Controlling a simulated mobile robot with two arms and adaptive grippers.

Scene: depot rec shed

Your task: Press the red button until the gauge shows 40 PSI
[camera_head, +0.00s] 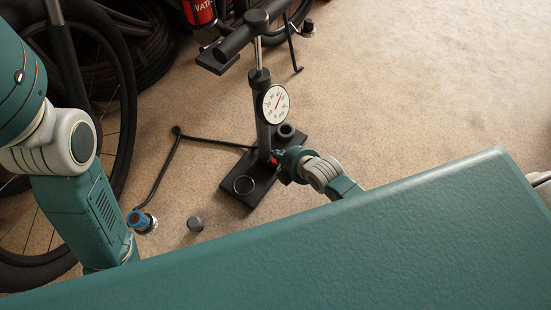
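A black floor pump (262,115) stands upright on a flat black base. Its round white gauge (274,103) faces me; the red needle points up and to the right, and the numbers are too small to read surely. A small bit of red, likely the red button (273,160), shows low on the pump beside my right gripper. My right gripper (278,159) is at the foot of the pump, close against this red spot. Its fingers are small and partly hidden by the wrist, so I cannot tell contact or opening.
A small grey cap (195,223) lies on the carpet. A bicycle wheel (128,100) and tyres stand at left. The carpet at right is clear.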

